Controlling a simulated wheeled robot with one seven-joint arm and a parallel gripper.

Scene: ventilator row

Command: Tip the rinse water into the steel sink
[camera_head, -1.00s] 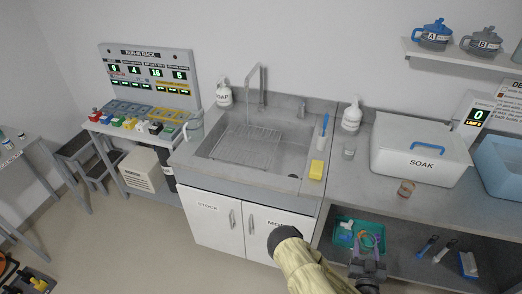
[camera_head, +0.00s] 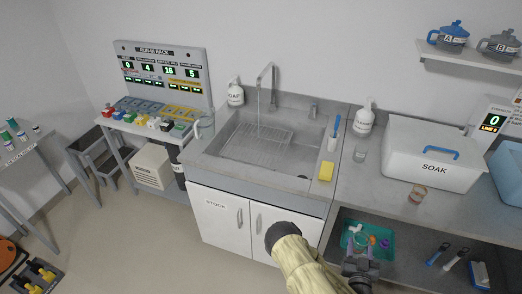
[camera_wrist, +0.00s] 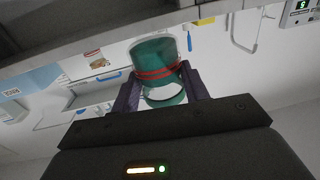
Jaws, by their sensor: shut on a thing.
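My gripper (camera_wrist: 160,82) is shut on a teal see-through cup (camera_wrist: 156,54) with red bands, seen between the dark fingers in the wrist view. Whether water is in the cup cannot be told. In the head view my gripper (camera_head: 361,262) is low in front of the counter, right of the sink and below its top. The cup is hard to make out there.
The white SOAK tub (camera_head: 432,168) is further right. A clear jug (camera_head: 205,127) stands left of the sink. A teal tray (camera_head: 347,243) sits below the counter.

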